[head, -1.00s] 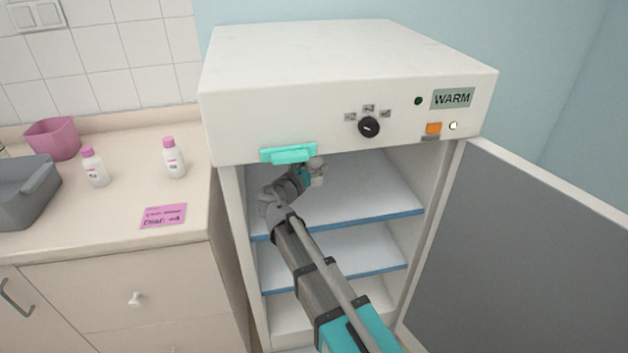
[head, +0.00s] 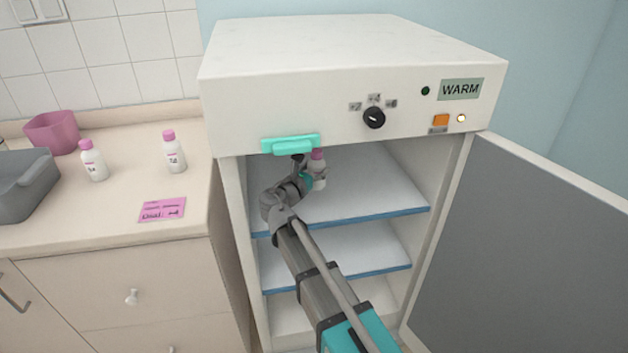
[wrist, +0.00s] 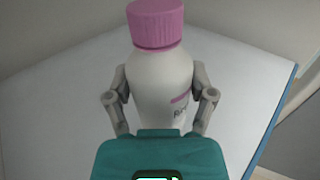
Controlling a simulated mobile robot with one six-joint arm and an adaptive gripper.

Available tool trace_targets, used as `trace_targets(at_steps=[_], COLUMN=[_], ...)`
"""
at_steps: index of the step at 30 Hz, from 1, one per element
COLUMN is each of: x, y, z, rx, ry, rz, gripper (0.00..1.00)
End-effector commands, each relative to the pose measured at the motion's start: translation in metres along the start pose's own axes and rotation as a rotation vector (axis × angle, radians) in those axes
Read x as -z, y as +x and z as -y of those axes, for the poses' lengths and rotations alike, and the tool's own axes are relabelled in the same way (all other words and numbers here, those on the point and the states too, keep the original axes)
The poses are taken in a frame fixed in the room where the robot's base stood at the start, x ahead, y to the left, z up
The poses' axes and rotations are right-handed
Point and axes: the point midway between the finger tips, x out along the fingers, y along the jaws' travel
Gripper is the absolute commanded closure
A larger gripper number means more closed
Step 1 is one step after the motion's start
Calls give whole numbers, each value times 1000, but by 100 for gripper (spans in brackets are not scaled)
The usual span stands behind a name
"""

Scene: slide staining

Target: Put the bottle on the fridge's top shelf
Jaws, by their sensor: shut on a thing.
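A white bottle with a pink cap (head: 319,168) is inside the open fridge (head: 350,55), over the top shelf (head: 370,195). My gripper (head: 308,180) is shut on the bottle and reaches in under the fridge's upper front edge. In the wrist view the bottle (wrist: 160,75) stands between my two grey fingers (wrist: 160,100), cap up, with the white shelf (wrist: 60,105) behind and below it. The bottle's base is hidden by my gripper, so I cannot tell whether it touches the shelf.
The fridge door (head: 530,240) stands open at the right. A teal handle (head: 290,144) sits just above my gripper. Two similar bottles (head: 93,160) (head: 174,153), a pink cup (head: 52,132), a grey tray (head: 25,190) and a pink label (head: 162,209) are on the counter. The top shelf's right side is clear.

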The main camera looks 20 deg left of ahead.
Motion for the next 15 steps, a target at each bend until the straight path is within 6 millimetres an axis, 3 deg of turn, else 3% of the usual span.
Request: trace_targets(at_steps=[15], x=[32], y=[-4], z=[-4], rx=[-7], ry=[0], rz=[0], gripper=[84])
